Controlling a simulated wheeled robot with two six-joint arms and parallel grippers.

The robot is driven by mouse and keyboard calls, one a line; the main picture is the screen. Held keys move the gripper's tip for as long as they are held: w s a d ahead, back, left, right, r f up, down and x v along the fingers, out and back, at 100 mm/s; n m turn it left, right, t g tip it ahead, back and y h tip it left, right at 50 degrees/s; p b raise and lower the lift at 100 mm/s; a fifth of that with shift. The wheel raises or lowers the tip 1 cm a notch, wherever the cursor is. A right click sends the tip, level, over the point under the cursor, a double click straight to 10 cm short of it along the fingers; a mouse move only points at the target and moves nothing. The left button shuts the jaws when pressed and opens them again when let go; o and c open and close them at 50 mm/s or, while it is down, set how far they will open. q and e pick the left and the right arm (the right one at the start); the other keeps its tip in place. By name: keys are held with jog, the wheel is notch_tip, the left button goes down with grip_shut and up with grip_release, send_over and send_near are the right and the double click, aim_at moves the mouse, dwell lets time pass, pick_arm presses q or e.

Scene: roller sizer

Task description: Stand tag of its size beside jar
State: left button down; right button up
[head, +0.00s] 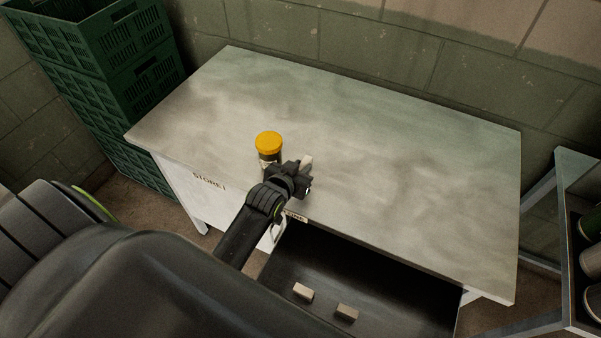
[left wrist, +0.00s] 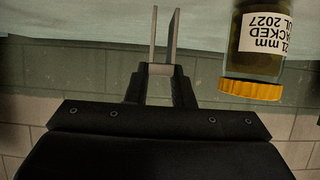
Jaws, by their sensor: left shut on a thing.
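The jar (head: 267,155) has a yellow lid and stands upright on the table top, left of its middle. In the left wrist view the jar (left wrist: 262,50) shows upside down, its white label reading "21 mm", "…ACKED" and "…UL 2027". My left gripper (head: 303,177) is just right of the jar in the head view, shut on a pale tag (head: 307,161). Part of the tag is hidden by the gripper, and no writing on it can be read. Two more block-like tags, one (head: 303,291) and another (head: 346,312), lie in the open drawer. My right gripper is not in view.
The drawer (head: 395,283) is open at the table's front. The grey table top (head: 400,150) is clear right of and behind the jar. Green crates (head: 120,75) are stacked at the left. A rack (head: 570,250) with jars stands at the right.

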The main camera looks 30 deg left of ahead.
pick_arm(q)
jog(key=shift+f, duration=1.35)
jog(key=shift+f, duration=0.1)
jog(key=c, duration=1.3)
grip_release()
jog(key=shift+o, duration=0.2)
jog(key=shift+r, duration=0.2)
jog(key=shift+s, duration=0.3)
jog(key=b+v, duration=0.1)
jog(key=v, duration=1)
jog(key=shift+s, duration=0.15)
jog(key=shift+r, duration=0.1)
